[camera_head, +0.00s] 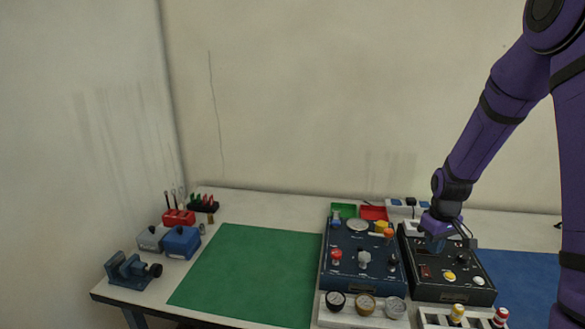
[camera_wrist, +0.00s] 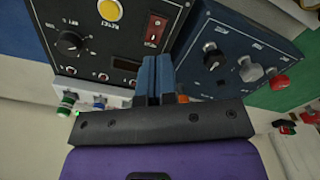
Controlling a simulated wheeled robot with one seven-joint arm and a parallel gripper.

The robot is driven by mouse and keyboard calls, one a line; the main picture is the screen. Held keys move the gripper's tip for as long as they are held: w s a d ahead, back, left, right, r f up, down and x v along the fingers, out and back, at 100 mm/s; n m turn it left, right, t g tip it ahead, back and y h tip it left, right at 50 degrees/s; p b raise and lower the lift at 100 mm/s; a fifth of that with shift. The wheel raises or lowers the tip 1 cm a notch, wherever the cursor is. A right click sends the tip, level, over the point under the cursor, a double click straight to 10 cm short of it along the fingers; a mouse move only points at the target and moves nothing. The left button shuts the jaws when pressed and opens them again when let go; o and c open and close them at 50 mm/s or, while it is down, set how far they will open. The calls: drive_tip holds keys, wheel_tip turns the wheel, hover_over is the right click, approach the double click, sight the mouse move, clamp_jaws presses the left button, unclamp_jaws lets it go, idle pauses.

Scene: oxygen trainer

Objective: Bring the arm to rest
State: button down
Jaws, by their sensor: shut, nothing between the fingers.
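My purple arm reaches in from the upper right of the head view. My gripper (camera_head: 437,243) points down over the black control box (camera_head: 455,290) on the right. In the wrist view my gripper (camera_wrist: 160,75) shows blue fingers close together with nothing between them. Beyond the fingers lie the black box (camera_wrist: 75,15), with its yellow button (camera_wrist: 110,9), red rocker switch (camera_wrist: 155,30) and black knob (camera_wrist: 70,42), and the dark blue panel (camera_wrist: 222,38). I cannot tell whether the fingertips touch the box.
The dark blue panel (camera_head: 340,280) with knobs stands left of the black box. Gauges (camera_head: 365,304) stand in front of it. A green mat (camera_head: 250,275) is clear. A vise (camera_head: 130,270) and a blue box (camera_head: 182,242) stand at left. Red and green trays (camera_head: 373,213) are behind.

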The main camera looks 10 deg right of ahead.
drive_tip(key=s+a+r+m+t, duration=0.1)
drive_tip(key=s+a+r, duration=0.3)
drive_tip(key=r, duration=0.5)
drive_tip(key=s+a+r+t, duration=0.1)
drive_tip(key=s+a+r, duration=0.25)
drive_tip(key=r, duration=0.65)
drive_tip(key=s+a+r+m+t, duration=0.1)
drive_tip(key=s+r, duration=0.3)
drive_tip(key=s, duration=0.5)
drive_tip(key=s+a+r+t, duration=0.2)
drive_tip(key=s+a+r, duration=0.2)
drive_tip(key=s, duration=0.5)
drive_tip(key=shift+s+r+m, duration=0.4)
drive_tip(key=shift+r, duration=0.25)
drive_tip(key=shift+a, duration=0.1)
